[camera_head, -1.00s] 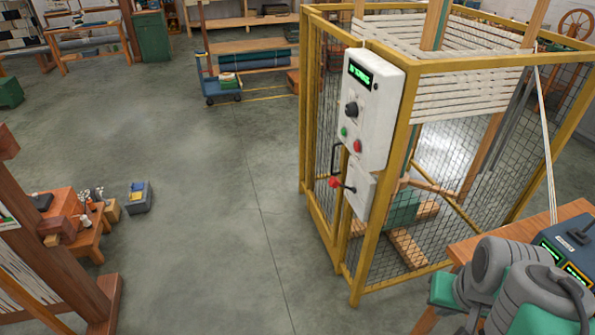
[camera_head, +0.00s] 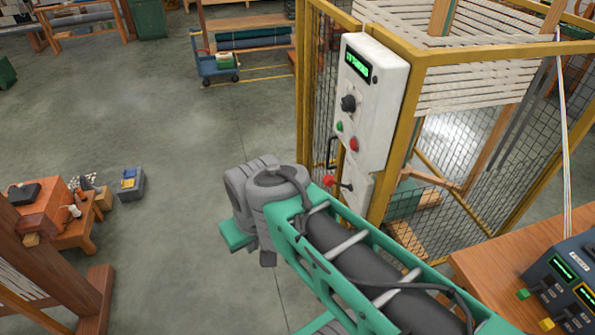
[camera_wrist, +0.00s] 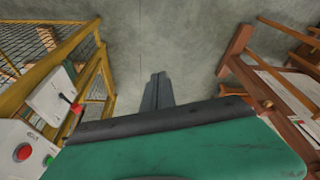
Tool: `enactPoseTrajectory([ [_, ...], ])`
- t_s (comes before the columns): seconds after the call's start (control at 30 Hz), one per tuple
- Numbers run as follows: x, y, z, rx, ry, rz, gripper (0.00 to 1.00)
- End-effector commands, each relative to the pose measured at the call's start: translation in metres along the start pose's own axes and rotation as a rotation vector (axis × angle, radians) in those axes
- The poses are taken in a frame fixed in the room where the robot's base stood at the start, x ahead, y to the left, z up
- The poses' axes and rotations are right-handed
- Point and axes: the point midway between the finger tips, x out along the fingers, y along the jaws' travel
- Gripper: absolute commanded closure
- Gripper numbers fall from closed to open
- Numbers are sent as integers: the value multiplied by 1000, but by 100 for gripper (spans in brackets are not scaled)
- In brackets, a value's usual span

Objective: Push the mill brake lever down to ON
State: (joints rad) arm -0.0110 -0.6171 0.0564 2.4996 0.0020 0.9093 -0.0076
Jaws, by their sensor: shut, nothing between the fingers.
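The brake lever (camera_head: 331,181) has a red knob on a dark stem. It juts out to the left from a small white box (camera_head: 356,192) below the main control panel. In the wrist view the red knob (camera_wrist: 76,108) and its white box (camera_wrist: 50,98) are at left. My gripper (camera_wrist: 157,78) shows as two dark fingers pressed together, empty, over the floor. It is to the right of the lever and apart from it. In the head view my arm's grey joint is left of the lever, and I cannot make out the fingers.
The white control panel (camera_head: 370,105) carries a display, a black dial and green and red buttons. A yellow mesh cage (camera_head: 402,115) stands behind it. A wooden frame (camera_wrist: 232,55) is at right in the wrist view. Open floor (camera_head: 190,260) lies between.

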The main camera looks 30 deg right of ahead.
Motion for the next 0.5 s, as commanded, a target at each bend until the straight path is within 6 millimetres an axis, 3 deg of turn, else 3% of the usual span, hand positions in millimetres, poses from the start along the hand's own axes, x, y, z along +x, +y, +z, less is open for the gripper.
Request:
enactPoseTrajectory([
  [0.33,2,1,0,2,2,-1,100],
  [0.43,21,8,-8,21,21,-13,100],
  [0.5,48,19,-20,47,56,-39,100],
])
